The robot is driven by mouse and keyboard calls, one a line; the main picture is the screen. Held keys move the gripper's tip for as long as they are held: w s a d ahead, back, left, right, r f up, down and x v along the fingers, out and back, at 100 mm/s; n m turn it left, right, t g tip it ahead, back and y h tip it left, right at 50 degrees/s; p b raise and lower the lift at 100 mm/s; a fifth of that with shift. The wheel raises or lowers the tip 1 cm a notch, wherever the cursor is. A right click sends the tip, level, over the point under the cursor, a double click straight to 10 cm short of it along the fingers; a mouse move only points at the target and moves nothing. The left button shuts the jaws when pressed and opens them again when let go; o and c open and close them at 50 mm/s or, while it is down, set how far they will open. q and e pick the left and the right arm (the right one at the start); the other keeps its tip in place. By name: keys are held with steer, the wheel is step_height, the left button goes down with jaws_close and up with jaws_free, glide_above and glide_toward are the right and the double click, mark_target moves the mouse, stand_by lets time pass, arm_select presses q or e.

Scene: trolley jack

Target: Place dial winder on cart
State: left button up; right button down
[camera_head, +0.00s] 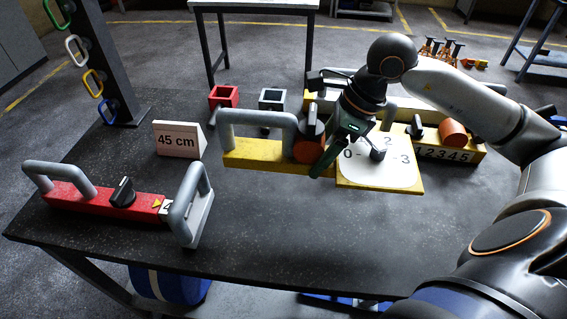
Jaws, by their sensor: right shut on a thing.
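The dial winder seems to be the yellow unit with a white dial plate (385,172) marked 0, 2 and 3, which carries a black knob. A yellow bar (262,157) with a grey handle, a black knob and an orange cylinder (308,150) adjoins it on the left. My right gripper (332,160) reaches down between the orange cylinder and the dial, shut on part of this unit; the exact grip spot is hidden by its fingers. I cannot tell if the unit touches the dark tabletop (290,240). No separate cart is clearly identifiable. My left gripper is not in view.
A red unit with grey handles (100,200) lies at the left, near a "45 cm" sign (180,139). Red (224,96) and grey (272,99) boxes stand behind. The front middle tabletop is clear.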

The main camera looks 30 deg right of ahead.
steer(key=p, duration=0.1)
glide_above(277, 183)
steer(key=s+d, duration=0.1)
step_height(277, 183, down, 7)
steer(key=shift+d+r, duration=0.1)
steer(key=shift+r, duration=0.1)
steer(key=shift+w+f, duration=0.1)
steer(key=shift+f, duration=0.2)
steer(key=shift+f+p, duration=0.3)
steer(key=shift+f, duration=1.1)
steer(key=shift+f, duration=0.15)
jaws_free()
steer(key=v, duration=1.2)
